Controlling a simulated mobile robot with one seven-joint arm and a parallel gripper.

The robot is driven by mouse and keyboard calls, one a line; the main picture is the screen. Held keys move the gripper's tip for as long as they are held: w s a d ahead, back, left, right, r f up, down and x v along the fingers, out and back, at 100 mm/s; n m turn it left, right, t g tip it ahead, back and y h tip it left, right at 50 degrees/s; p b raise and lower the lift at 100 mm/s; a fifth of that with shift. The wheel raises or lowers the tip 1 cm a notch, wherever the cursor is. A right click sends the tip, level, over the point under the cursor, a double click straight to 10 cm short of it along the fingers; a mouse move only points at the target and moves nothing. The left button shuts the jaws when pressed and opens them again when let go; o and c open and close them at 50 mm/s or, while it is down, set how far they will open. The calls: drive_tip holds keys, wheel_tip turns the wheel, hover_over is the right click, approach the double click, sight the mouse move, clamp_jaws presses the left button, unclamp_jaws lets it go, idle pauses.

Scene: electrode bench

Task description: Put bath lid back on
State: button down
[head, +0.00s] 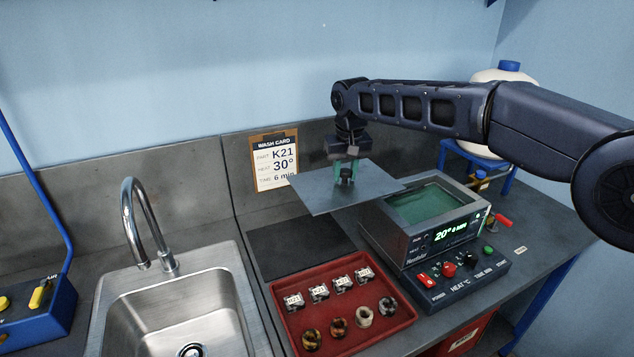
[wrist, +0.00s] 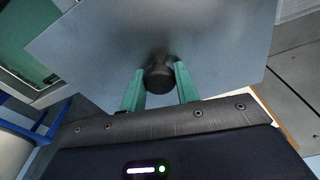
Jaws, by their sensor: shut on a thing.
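The bath lid (head: 322,192) is a flat grey metal sheet with a dark knob. My gripper (head: 346,172) is shut on that knob, and the lid hangs level above the bench, left of the bath. In the wrist view the lid (wrist: 215,50) fills the upper middle, and the green fingers of my gripper (wrist: 160,82) sit on both sides of the round black knob (wrist: 160,78). The bath (head: 375,213) is a grey box with an open top and green liquid inside. Its display reads 20° and a time too small to be sure of. The lid's right corner overlaps the bath's left edge in the head view.
A dark mat (head: 290,245) lies below the lid. A red tray (head: 290,335) with several small parts stands in front. A control box (head: 455,275) with knobs fronts the bath. A sink with a tap (head: 165,262) is at left. A wash card (head: 274,162) leans at the back wall. A white jug (head: 508,78) stands behind at right.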

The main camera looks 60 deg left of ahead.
drive_tip(key=w+d+r, duration=0.1)
drive_tip(key=w+d, duration=0.4)
drive_tip(key=w, duration=0.6)
drive_tip(key=w+d+r, duration=0.2)
drive_tip(key=w+d, duration=0.2)
drive_tip(key=w, duration=0.6)
wheel_tip(320, 180, down, 6)
drive_tip(key=shift+w+f, duration=0.15)
drive_tip(key=shift+w, duration=0.05)
drive_tip(key=shift+d+f, duration=0.15)
drive_tip(key=shift+f, duration=0.4)
idle(0.8)
drive_tip(key=shift+c, duration=2.4)
unclamp_jaws()
wheel_tip(320, 180, up, 7)
